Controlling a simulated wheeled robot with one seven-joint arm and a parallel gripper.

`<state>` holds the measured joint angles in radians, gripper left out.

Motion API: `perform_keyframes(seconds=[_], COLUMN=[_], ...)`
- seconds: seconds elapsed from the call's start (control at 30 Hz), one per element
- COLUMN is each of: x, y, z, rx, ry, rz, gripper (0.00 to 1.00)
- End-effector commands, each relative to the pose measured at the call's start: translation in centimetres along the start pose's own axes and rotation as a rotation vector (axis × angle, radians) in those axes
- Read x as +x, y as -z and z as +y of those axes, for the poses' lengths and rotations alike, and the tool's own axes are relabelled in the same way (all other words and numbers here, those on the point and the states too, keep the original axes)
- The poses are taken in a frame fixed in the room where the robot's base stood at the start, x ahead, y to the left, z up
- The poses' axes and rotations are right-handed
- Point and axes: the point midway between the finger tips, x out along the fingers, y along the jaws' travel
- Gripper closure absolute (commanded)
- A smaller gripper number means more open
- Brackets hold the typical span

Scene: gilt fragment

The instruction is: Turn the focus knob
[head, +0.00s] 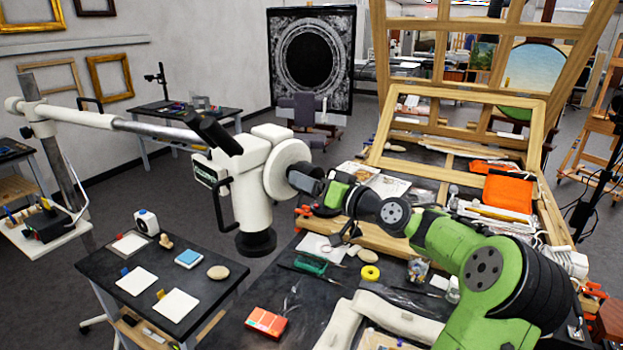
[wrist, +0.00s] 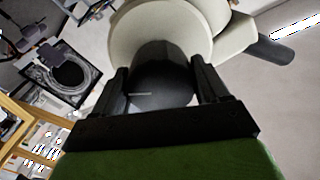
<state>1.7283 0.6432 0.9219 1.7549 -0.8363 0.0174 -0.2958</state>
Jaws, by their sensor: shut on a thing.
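The white microscope (head: 238,185) hangs from a long boom arm at the left of the head view. A large white disc (head: 287,169) sits on its right side. The dark focus knob (wrist: 163,78) stands out from the middle of this disc. My gripper (head: 305,181) reaches the knob from the right, at the end of my green arm. In the wrist view my gripper (wrist: 161,72) has one black finger on each side of the knob and is shut on it. In the head view the fingers hide most of the knob.
The microscope's black lens (head: 256,242) hangs over the gap beside a small dark table (head: 125,262) with cards and small items. Below my arm, the dark workbench (head: 262,285) holds a red box (head: 267,321), tools and yellow tape (head: 370,273). A wooden frame (head: 455,100) stands behind.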

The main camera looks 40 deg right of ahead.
Motion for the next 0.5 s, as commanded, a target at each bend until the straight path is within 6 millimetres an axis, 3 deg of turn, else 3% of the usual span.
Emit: perform_keyframes(seconds=[0.5], x=[-0.03], y=[-0.04], z=[0.00], rx=[0.158], ry=[-0.001], rz=[0.000], gripper=[0.56])
